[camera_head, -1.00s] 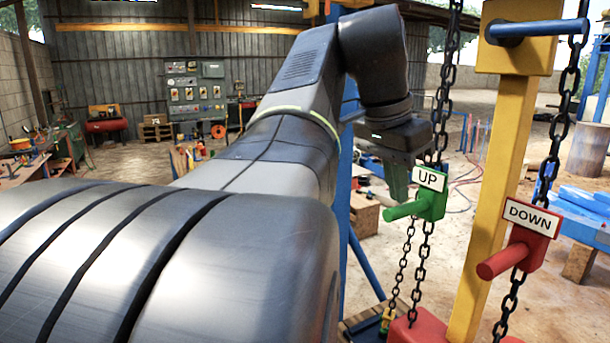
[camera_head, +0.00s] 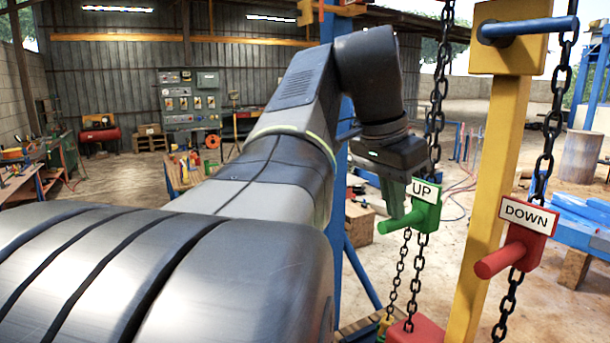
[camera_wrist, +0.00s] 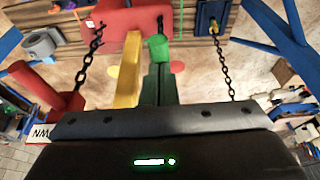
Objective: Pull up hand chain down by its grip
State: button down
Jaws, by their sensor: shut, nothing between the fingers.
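The green UP grip (camera_head: 402,222) sticks out of its green block on the left black hand chain (camera_head: 437,100). My gripper (camera_head: 396,212) is shut with nothing between its fingers. Its fingers point down onto the top of the green grip and appear to touch it. In the wrist view my fingers (camera_wrist: 160,82) are together, and the green grip (camera_wrist: 158,48) shows just beyond their tips. The exact contact is hard to see. The red DOWN grip (camera_head: 500,262) hangs to the right on its own chain.
A yellow post (camera_head: 490,190) stands between the two chains, with a blue bar (camera_head: 528,27) near its top. A blue post (camera_head: 350,140) stands behind my wrist. A red block (camera_head: 418,330) is below. Open floor lies behind.

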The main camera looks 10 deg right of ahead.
aim_at(387, 228)
jog(key=shift+f+b, duration=1.6)
jog(key=shift+f, duration=0.9)
jog(key=shift+a+r, duration=0.2)
jog(key=shift+a, duration=0.15)
jog(key=a, duration=0.1)
jog(key=s+a, duration=0.2)
jog(key=a, duration=0.1)
jog(key=shift+r, duration=0.3)
jog(key=s+a+r+p, duration=0.1)
jog(key=a+r+p, duration=0.2)
jog(key=r+p, duration=0.1)
jog(key=shift+s+a+r+p, duration=0.2)
jog(key=shift+a+r+p, duration=0.1)
jog(key=shift+r+p, duration=0.1)
dwell(2.1)
